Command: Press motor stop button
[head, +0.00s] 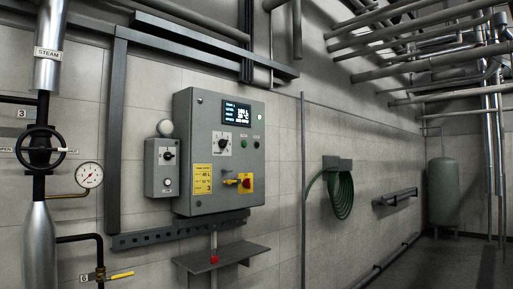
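A grey control cabinet (185,112) is fixed to the tiled wall near the middle of the head view. It has a lit display (237,113), a rotary knob (222,142), a small green button (244,143) and a small dark button (256,144). A red switch on a yellow plate (246,183) sits low on its front. A smaller grey box (151,182) to its left carries a black knob (168,155) and small round buttons (168,183). The labels are too small to read, so I cannot tell which is the motor stop button. Neither gripper is in view.
A shelf (232,256) juts out below the cabinet, with a small red part (214,259) at it. A steam pipe (48,55) with a black handwheel (40,148) and a gauge (89,175) stands left. A green hose (340,195) hangs right; a green tank (442,190) stands far right.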

